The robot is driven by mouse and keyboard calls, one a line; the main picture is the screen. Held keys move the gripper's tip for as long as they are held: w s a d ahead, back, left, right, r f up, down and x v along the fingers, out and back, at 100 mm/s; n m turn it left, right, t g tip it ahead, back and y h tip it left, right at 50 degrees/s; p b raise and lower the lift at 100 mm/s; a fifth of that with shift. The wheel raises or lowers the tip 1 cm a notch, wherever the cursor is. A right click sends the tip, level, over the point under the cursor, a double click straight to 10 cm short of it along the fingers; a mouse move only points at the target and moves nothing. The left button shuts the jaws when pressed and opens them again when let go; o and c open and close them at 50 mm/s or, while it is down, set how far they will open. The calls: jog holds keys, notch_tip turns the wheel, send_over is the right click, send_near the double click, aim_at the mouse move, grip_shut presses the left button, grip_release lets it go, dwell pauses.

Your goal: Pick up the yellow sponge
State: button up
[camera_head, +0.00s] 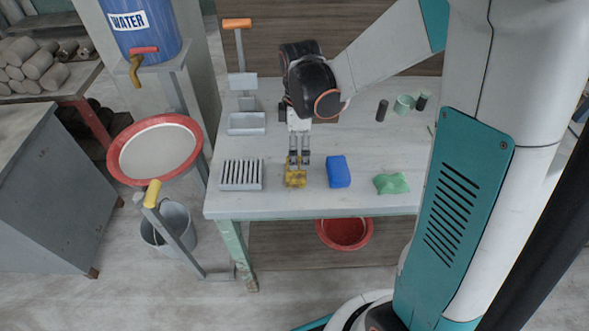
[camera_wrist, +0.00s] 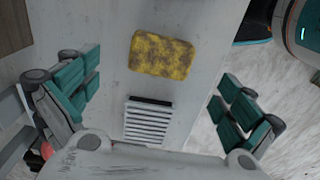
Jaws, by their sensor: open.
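The yellow sponge (camera_head: 296,179) lies on the pale work table near its front edge, and it has dark brown smudges. In the wrist view the sponge (camera_wrist: 162,54) lies flat on the table, above and between the spread fingers. My gripper (camera_head: 299,158) points down just behind and above the sponge in the head view. In the wrist view my gripper (camera_wrist: 160,100) is open, with its teal finger pads wide apart and nothing between them. Whether a fingertip touches the sponge cannot be told.
A slotted grey rack (camera_head: 241,174) stands left of the sponge and also shows in the wrist view (camera_wrist: 151,122). A blue block (camera_head: 338,171) and a crumpled green cloth (camera_head: 391,183) lie to the right. Small dark and green cylinders (camera_head: 404,104) stand at the back right.

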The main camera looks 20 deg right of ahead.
aim_at(296, 171)
notch_tip(296, 171, down, 3)
jog(key=shift+r+b, duration=0.1)
jog(key=shift+b, duration=0.25)
jog(key=shift+a+f+b, duration=0.2)
jog(key=shift+f+b, duration=0.5)
jog(key=shift+f, duration=0.65)
jog(key=shift+a+f+b, duration=0.2)
jog(key=shift+f+b, duration=0.45)
jog(key=shift+f, duration=0.65)
jog(key=shift+c, duration=0.2)
jog(key=c, duration=0.9)
